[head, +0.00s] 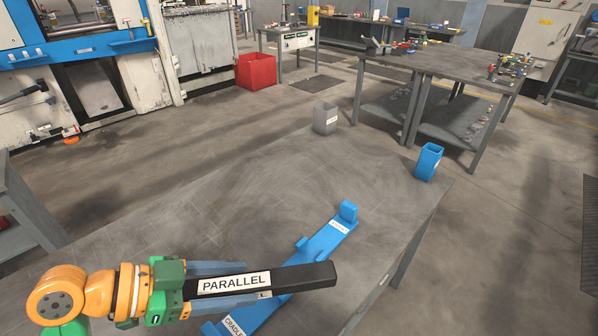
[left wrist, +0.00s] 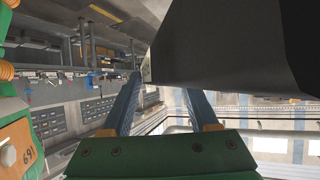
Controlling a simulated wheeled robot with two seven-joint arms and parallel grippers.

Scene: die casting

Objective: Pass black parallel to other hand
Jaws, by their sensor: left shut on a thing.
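The black parallel (head: 310,277) is a long dark bar with a white "PARALLEL" label, held roughly level above the table in the head view. My left gripper (head: 232,277) is shut on it near its left part, and the bar's free end points right. In the left wrist view the black parallel (left wrist: 225,45) fills the upper right, close beyond the blue-grey fingers of my left gripper (left wrist: 165,105). My right gripper shows in neither view.
A blue cradle (head: 325,240) lies on the grey table (head: 190,220), partly hidden behind the black parallel. A grey bin (head: 325,118) and a blue bin (head: 429,162) stand at the table's far edge. The table's middle is clear.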

